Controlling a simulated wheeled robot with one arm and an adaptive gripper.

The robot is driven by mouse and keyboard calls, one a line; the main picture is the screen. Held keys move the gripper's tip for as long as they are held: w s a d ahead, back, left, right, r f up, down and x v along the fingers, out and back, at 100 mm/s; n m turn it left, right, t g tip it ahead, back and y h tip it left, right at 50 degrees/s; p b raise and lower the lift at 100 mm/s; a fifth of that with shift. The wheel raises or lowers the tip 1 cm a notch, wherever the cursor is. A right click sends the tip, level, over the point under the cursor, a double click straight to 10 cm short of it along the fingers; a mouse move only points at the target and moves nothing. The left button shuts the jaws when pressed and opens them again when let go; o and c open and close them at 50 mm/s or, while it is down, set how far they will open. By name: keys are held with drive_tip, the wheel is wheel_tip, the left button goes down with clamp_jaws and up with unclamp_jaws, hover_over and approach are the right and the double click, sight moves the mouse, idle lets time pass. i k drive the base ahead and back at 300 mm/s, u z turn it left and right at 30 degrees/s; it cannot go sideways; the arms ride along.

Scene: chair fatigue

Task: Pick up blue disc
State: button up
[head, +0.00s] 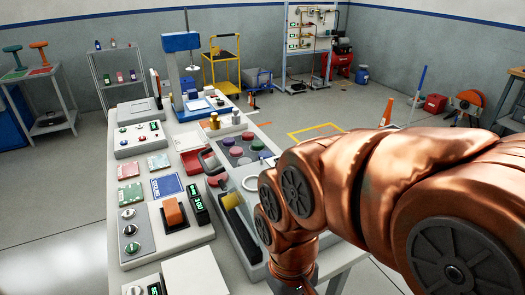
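Several small coloured discs sit in a grey tray (222,149) on the white table. My copper arm comes in from the right and bends down at the table's near right edge, apart from the discs. Its end runs out of the bottom of the picture, so my gripper's fingers do not show.
The white table (180,240) also holds an orange-switch box (173,213), a blue card (166,186), a red bin (195,161) and a blue press (182,75) at the back. Floor right of the table is open.

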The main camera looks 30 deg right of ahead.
sight(265, 155)
drive_tip(key=k, duration=0.45)
drive_tip(key=u, duration=3.6)
drive_tip(key=k, duration=2.9)
drive_tip(key=z, duration=1.7)
drive_tip(key=i, duration=0.5)
drive_tip(key=u, duration=0.05)
